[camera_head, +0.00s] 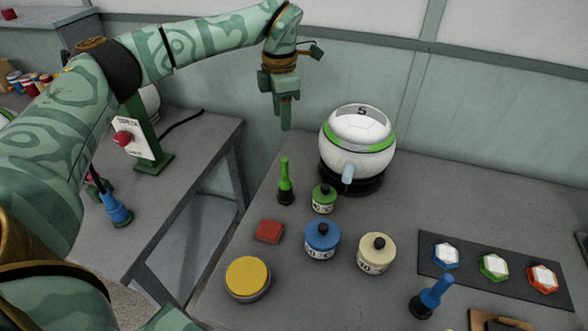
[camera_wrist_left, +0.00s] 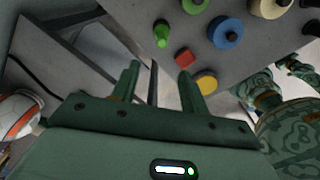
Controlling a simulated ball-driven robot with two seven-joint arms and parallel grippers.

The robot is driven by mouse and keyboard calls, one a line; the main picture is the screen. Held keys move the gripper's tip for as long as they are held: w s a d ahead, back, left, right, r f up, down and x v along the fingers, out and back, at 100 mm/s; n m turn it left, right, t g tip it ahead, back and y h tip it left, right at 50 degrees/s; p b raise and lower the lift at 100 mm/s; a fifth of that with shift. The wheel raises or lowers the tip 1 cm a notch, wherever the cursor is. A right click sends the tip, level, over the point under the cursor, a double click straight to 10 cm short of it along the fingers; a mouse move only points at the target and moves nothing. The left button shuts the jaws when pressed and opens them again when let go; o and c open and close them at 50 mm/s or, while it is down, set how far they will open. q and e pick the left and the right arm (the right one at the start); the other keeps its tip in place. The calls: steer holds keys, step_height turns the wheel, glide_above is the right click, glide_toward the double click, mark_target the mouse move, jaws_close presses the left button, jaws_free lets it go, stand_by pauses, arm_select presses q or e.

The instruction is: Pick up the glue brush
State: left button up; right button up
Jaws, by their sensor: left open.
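Upright brush-like tools with slim handles and dark lower ends stand in view. A green one (camera_head: 286,185) is on the right-hand table near its left edge and also shows in the wrist view (camera_wrist_left: 161,33). A blue one (camera_head: 434,295) stands at the front right, and another blue one (camera_head: 115,209) on the left table. I cannot tell which is the glue brush. My left gripper (camera_head: 286,126) hangs fingers down, above and behind the green tool, apart from it. In the wrist view its two fingers (camera_wrist_left: 159,70) are open and empty. My right gripper is not identifiable.
Green (camera_head: 324,199), blue (camera_head: 322,241) and cream (camera_head: 376,254) pots with black knobs stand near a red block (camera_head: 269,231) and a yellow-topped disc (camera_head: 247,278). A white ball machine (camera_head: 358,140) stands behind. A dark mat (camera_head: 468,272) holds coloured hexagons. A gap separates the tables.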

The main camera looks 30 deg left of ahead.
mark_target(285, 158)
arm_select(q)
step_height(285, 158, down, 10)
steer(key=b, duration=0.2)
steer(key=shift+f+b, duration=0.25)
steer(key=shift+b, duration=0.15)
steer(key=shift+f, duration=0.35)
steer(key=f, duration=0.1)
steer(key=f+b, duration=0.1)
steer(key=f, duration=0.1)
steer(key=f+b, duration=0.1)
steer(key=f, duration=0.1)
steer(key=shift+d, duration=0.25)
steer(key=shift+r, duration=0.2)
steer(key=shift+c, duration=1.4)
jaws_close()
arm_select(e)
steer(key=shift+g, duration=0.3)
steer(key=f, duration=0.1)
steer(key=s+f, duration=0.1)
steer(key=f, duration=0.1)
steer(key=s+f, duration=0.1)
steer(key=shift+s+a+f, duration=0.15)
steer(key=shift+s+f, duration=0.1)
steer(key=shift+f, duration=0.05)
